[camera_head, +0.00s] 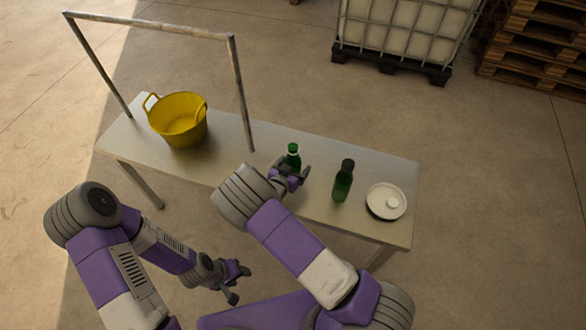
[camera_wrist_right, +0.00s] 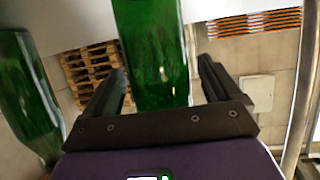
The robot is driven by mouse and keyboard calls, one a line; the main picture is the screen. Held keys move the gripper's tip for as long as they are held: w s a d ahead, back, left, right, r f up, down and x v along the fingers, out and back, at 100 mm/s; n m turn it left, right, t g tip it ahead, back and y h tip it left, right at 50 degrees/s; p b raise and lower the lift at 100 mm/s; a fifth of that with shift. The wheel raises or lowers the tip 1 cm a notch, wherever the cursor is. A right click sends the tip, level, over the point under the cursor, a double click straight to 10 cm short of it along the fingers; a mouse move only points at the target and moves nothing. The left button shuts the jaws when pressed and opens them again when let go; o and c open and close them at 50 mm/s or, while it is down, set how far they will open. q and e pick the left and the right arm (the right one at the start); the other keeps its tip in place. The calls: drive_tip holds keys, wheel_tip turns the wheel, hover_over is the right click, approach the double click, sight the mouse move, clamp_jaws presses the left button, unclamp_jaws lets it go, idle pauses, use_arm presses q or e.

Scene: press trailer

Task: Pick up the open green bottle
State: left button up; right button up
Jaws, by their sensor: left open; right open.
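A green bottle (camera_head: 293,152) stands upright on the table; its green top shows no dark cap, and its lower part is hidden behind my right gripper (camera_head: 290,177). My right gripper is open at this bottle. In the right wrist view the green bottle (camera_wrist_right: 153,50) lies between the two open fingers, with gaps on both sides. A second green bottle (camera_head: 342,186) with a dark top stands to the right; a green bottle also shows at the left of the right wrist view (camera_wrist_right: 28,95). My left gripper (camera_head: 240,283) is open and empty, below the table's front edge.
A yellow bucket (camera_head: 178,120) stands at the left of the metal table (camera_head: 225,165), near an upright frame (camera_head: 240,95). A white round lidded thing (camera_head: 386,201) sits at the right end. A caged tank (camera_head: 405,30) and wooden pallets (camera_head: 535,45) stand behind.

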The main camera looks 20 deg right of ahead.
drive_tip(key=shift+c, duration=0.5)
drive_tip(key=shift+r, duration=0.1)
drive_tip(key=c, duration=1.2)
